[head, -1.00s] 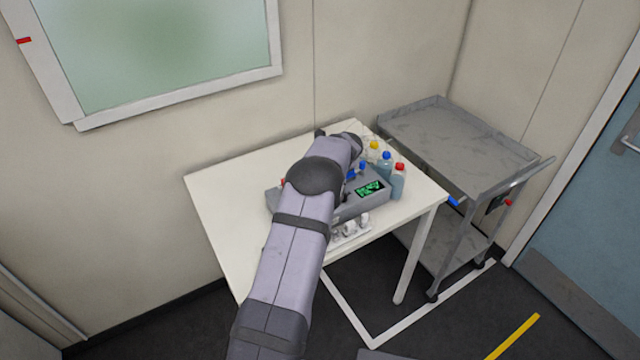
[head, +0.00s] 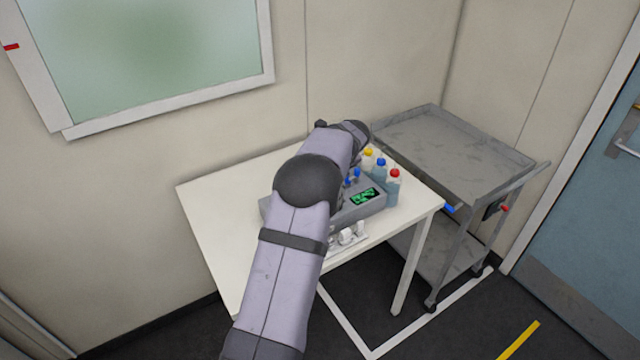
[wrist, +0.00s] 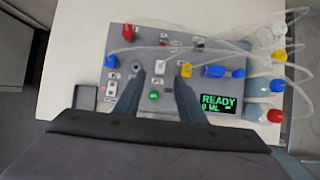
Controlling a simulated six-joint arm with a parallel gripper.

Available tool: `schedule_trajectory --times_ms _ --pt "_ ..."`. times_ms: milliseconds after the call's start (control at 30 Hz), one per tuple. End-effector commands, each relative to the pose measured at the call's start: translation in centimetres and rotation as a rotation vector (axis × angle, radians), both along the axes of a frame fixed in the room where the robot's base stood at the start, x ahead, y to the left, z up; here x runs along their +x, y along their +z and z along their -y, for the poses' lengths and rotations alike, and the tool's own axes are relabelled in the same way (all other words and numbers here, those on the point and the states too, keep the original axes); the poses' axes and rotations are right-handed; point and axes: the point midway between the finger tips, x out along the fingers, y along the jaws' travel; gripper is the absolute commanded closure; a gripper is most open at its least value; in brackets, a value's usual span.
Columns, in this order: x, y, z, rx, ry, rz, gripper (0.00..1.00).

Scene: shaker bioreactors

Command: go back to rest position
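My gripper (wrist: 160,78) shows in the wrist view with its two fingers apart and nothing held between them. It is above the grey shaker bioreactor unit (wrist: 233,128), which has coloured knobs, a green button (wrist: 154,96) and a display (wrist: 218,103) reading READY. In the head view the unit (head: 375,208) sits on the white table (head: 215,190), partly hidden by my arm. The gripper is hidden there behind the arm. My arm reaches from the bottom over the table.
Bottles with yellow, blue and red caps (head: 393,188) stand right of the unit, with clear tubes running to them in the wrist view. Small white items (head: 347,236) lie at the table's front. A grey cart (head: 470,150) stands to the right. The table's left side is clear.

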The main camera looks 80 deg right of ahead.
Motion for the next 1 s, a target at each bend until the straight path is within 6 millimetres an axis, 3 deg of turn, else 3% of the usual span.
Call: schedule_trajectory --times_ms 200,300,433,533,667,800,867,1000 --pt "0.1 0.0 0.0 -0.001 0.004 -0.001 0.64" --pt "1.2 0.0 -0.4 -0.004 0.041 -0.012 0.64" --pt "4.7 0.2 -2.0 -0.02 0.172 -0.053 0.64" --pt "9.0 0.4 -4.6 -0.043 0.35 -0.105 0.64" --pt "15.5 0.6 -9.8 -0.09 0.666 -0.19 0.64" --pt "21.7 0.7 -17.2 -0.162 1.059 -0.282 0.64" --pt "23.9 0.7 -20.8 -0.196 1.236 -0.318 0.64" --pt "27.4 0.7 -29.7 -0.296 1.674 -0.393 0.64"
